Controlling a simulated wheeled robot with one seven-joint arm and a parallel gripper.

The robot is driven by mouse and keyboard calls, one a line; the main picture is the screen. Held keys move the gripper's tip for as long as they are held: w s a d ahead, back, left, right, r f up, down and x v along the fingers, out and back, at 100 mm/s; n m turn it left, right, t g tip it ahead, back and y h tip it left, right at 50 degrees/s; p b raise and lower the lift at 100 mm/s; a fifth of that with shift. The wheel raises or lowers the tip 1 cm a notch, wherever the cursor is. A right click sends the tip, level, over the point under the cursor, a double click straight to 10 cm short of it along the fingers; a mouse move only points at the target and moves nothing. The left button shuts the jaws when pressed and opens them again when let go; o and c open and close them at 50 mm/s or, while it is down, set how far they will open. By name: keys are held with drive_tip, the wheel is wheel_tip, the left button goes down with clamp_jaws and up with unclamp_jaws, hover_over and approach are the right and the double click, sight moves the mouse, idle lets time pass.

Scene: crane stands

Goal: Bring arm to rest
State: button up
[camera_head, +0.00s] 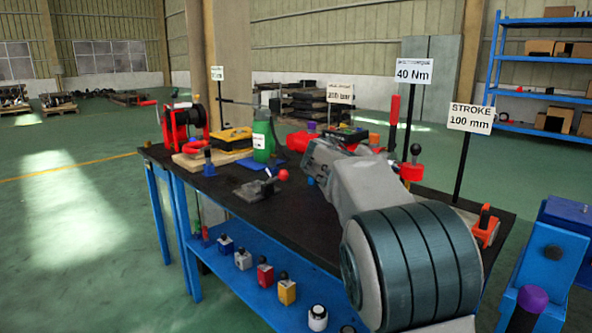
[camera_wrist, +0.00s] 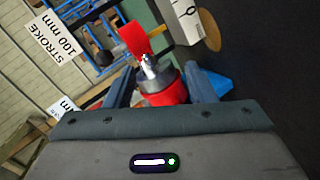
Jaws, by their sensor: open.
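My arm (camera_head: 365,185) reaches from the lower right over the black-topped workbench (camera_head: 232,196) in the head view. Its gripper end is mostly hidden there behind my own arm. In the wrist view my gripper (camera_wrist: 160,88) is open, with one dark finger on each side. A red part with a silver metal top (camera_wrist: 164,92) shows between the fingers. I cannot tell whether the fingers touch it or whether it stands beyond them.
A green bottle (camera_head: 263,141), a red crank device (camera_head: 183,124) and a red-knobbed lever (camera_head: 258,188) stand on the bench. Sign posts, including "STROKE 100 mm" (camera_head: 470,118), rise along its far side. Small coloured blocks sit on the blue lower shelf (camera_head: 232,284). Open floor (camera_head: 70,240) lies left.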

drive_tip(key=s+d+r+m+g+y+p, duration=0.1)
drive_tip(key=s+r+g+y+p, duration=0.15)
drive_tip(key=s+p, duration=0.5)
drive_tip(key=s+r+m+g+y+p, duration=0.1)
drive_tip(key=s+r+y+p, duration=0.3)
drive_tip(key=s, duration=0.7)
drive_tip(key=s+a+m+g+y+p, duration=0.1)
drive_tip(key=s+a+y+p, duration=0.1)
drive_tip(key=s+p, duration=0.5)
drive_tip(key=s+a+r+g+y+p, duration=0.1)
drive_tip(key=s+a+p, duration=0.3)
drive_tip(key=s, duration=0.9)
drive_tip(key=p, duration=0.3)
drive_tip(key=shift+a+r+m+y+p, duration=0.25)
drive_tip(key=shift+m+y+p, duration=0.1)
drive_tip(key=shift+m, duration=0.05)
